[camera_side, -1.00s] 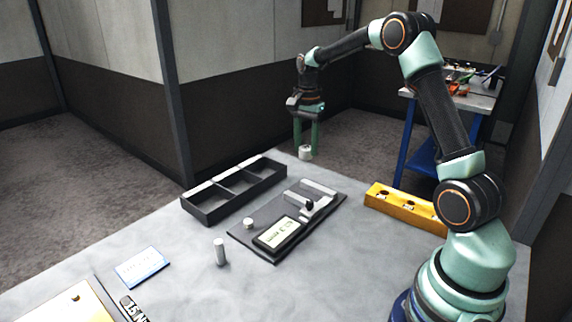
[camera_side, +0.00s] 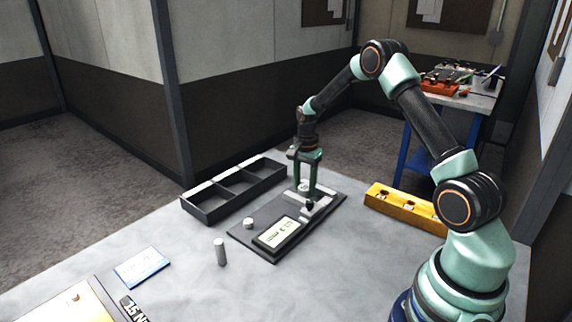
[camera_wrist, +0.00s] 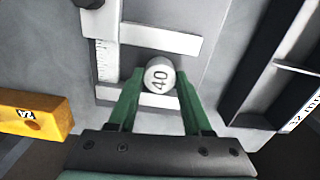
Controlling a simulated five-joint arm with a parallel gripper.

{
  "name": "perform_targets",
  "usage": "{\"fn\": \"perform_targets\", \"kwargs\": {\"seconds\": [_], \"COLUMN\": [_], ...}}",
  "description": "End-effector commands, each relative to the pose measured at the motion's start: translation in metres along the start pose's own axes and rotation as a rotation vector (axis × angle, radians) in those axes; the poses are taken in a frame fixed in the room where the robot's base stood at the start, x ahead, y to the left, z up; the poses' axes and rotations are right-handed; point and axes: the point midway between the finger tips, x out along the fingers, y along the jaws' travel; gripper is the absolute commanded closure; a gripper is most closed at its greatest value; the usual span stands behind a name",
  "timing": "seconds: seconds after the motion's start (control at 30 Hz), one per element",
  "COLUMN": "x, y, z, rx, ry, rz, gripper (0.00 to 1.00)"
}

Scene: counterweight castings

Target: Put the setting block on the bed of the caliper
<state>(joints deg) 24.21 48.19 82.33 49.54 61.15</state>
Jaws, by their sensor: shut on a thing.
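The setting block (camera_wrist: 160,76) is a short silver cylinder whose end is marked 40. My gripper (camera_side: 304,190) is shut on it, with a green finger on each side in the wrist view (camera_wrist: 159,85). The caliper is a dark plate (camera_side: 256,233) with a display (camera_side: 276,233) and pale metal jaws (camera_wrist: 160,38). In the wrist view the block appears between the two jaws, to the right of the scale (camera_wrist: 105,60). Whether it touches the bed cannot be told. In the side view the fingers partly hide the block and jaws.
A small pale cylinder (camera_side: 249,223) stands on the plate's left part. A taller metal cylinder (camera_side: 220,252) stands in front. A dark divided tray (camera_side: 207,214) lies behind left, a yellow holder (camera_side: 392,207) at right. A blue-white card (camera_side: 142,267) lies front left.

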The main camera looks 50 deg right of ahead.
Motion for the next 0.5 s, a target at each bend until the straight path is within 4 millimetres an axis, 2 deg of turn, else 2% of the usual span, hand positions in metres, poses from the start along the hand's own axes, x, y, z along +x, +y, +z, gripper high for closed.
{"fn": "perform_targets", "kwargs": {"seconds": [0.27,0.3,0.33,0.37,0.5], "x": [0.0022,0.0021,0.0021,0.002,0.0019], "y": [-0.0005,-0.0002,-0.0002,-0.0002,-0.0002], "z": [-0.0003,-0.0001,-0.0001,-0.0001,-0.0001], "rx": [0.0,0.0,0.0,0.0,0.0], "ry": [0.001,0.0,0.0,0.0,0.0], "rz": [-0.001,0.0,0.0,0.0,0.0], "gripper": [1.0,0.35,0.24,0.2,0.2]}}
